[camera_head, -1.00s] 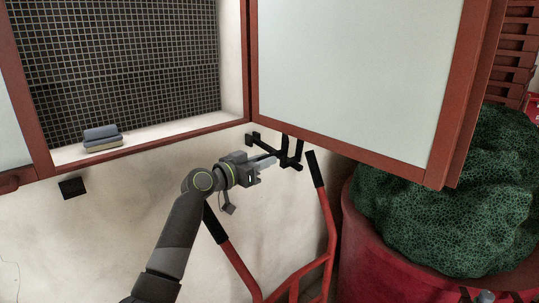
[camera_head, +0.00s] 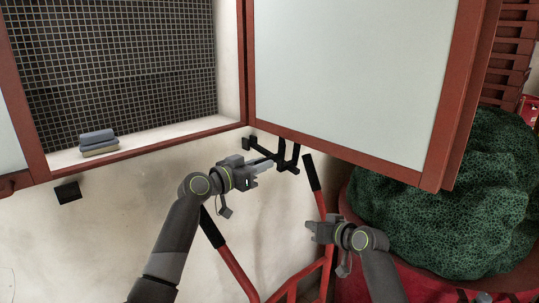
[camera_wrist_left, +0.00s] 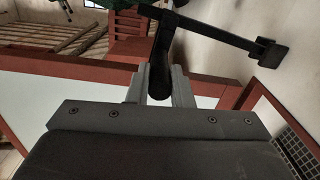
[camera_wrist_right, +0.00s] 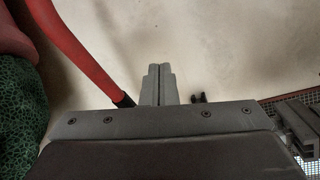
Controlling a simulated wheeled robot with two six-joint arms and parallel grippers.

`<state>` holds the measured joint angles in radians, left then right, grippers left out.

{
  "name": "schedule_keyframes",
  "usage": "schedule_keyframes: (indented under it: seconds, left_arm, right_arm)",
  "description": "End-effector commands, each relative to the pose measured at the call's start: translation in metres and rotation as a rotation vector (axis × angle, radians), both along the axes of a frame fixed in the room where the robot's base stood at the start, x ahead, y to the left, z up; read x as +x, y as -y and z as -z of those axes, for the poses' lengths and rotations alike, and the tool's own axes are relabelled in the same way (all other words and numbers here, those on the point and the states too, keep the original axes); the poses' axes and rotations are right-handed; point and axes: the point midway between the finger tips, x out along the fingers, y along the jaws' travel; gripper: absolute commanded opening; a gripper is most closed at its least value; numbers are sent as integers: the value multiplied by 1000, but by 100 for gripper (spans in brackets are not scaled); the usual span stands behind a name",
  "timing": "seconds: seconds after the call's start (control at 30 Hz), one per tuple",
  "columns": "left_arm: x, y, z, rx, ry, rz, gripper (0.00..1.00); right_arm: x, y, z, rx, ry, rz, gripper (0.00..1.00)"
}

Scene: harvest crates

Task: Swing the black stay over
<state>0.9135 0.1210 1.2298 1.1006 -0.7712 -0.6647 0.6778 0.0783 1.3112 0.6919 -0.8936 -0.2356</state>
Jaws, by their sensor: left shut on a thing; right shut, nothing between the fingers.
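The black stay (camera_head: 265,153) is a dark bar fixed by a small plate to the pale wall, below the corner of the open red-framed shutter. Its outer end carries an upturned fork. My left gripper (camera_head: 267,164) is shut on a dark part of the stay near this end. In the left wrist view the stay's dark rod (camera_wrist_left: 161,62) sits between the fingers, and its bar runs to the wall plate. My right gripper (camera_head: 311,230) is shut and empty, below and to the right of the stay. In the right wrist view its fingers (camera_wrist_right: 158,82) touch each other.
The open shutter (camera_head: 345,70) hangs just above the stay. Red handles with black grips (camera_head: 311,172) rise close to both grippers. A red tub (camera_head: 347,200) with a green netted heap (camera_head: 450,195) stands at right. Folded cloths (camera_head: 98,142) lie on the sill.

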Motion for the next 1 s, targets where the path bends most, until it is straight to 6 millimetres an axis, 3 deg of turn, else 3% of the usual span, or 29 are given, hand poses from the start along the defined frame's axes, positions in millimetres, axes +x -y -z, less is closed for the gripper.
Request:
schedule_keyframes:
  seconds: [0.03,0.1,0.2,0.3,0.37,0.43,0.63,1.0]
  left_arm:
    - [0,0,0,-1,1,-1,0]
    - [0,0,0,-1,1,-1,0]
    - [0,0,0,-1,1,-1,0]
    - [0,0,0,-1,1,-1,0]
    - [0,0,0,-1,1,-1,0]
    - [0,0,0,-1,1,-1,0]
    - [0,-1,0,0,1,-1,0]
    - [0,0,-1,0,1,-1,0]
  right_arm:
    - [3,-16,-49,14,67,-51,0]
    - [0,-35,-104,26,141,-121,0]
    - [-13,-59,-171,35,235,-214,0]
    - [-25,-73,-218,18,312,-272,0]
    - [-28,-75,-235,-10,347,-278,0]
    - [-26,-72,-245,-50,375,-262,0]
    - [-18,-75,-250,-83,394,-244,0]
    - [18,-110,-244,-82,391,-242,0]
